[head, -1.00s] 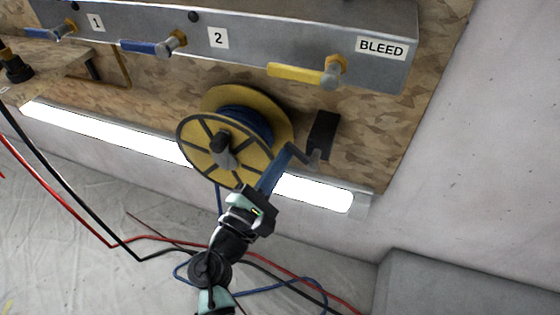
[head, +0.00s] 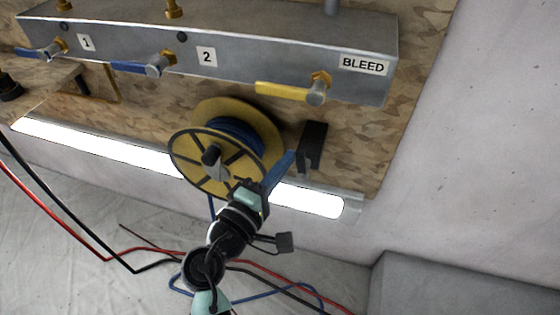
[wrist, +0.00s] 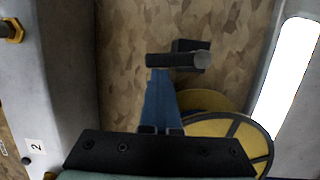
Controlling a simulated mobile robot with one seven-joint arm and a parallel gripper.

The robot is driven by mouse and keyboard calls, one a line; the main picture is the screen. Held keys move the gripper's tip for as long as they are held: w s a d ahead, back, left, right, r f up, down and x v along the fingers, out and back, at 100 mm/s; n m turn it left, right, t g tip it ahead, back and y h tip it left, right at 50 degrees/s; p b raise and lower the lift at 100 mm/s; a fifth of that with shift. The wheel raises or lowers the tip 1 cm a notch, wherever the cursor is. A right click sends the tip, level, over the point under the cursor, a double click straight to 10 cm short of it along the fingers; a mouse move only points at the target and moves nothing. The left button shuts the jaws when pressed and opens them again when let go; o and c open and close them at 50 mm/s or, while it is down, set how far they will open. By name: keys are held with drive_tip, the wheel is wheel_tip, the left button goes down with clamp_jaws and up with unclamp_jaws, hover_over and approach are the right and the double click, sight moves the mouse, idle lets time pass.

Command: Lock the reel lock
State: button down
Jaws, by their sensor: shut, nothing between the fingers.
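The reel (head: 184,167) has yellow flanges and blue hose wound between them. To its right is a black block (head: 315,142) on the board. A blue lever (head: 280,170), apparently the reel lock's handle, slants from near this block down-left toward my gripper (head: 262,191). In the wrist view the lever (wrist: 160,98) runs up to a dark grey bar (wrist: 172,60), with the reel (wrist: 232,128) lower right. My gripper is shut and empty at the lever's lower end. Its fingertips (wrist: 162,130) overlap the lever in view; I cannot tell if they touch it.
A grey manifold (head: 230,75) with blue and yellow valve handles runs above the reel. A lit strip lamp (head: 90,146) passes below and behind it. Red, black and blue hoses lie on the sheeted floor (head: 60,235). A grey block (head: 450,285) stands lower right.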

drive_tip(key=shift+d+r+m, duration=0.1)
drive_tip(key=shift+d+m, duration=0.2)
drive_tip(key=shift+m, duration=0.1)
drive_tip(key=shift+s+a, duration=0.1)
drive_tip(key=shift+s, duration=0.05)
idle(0.4)
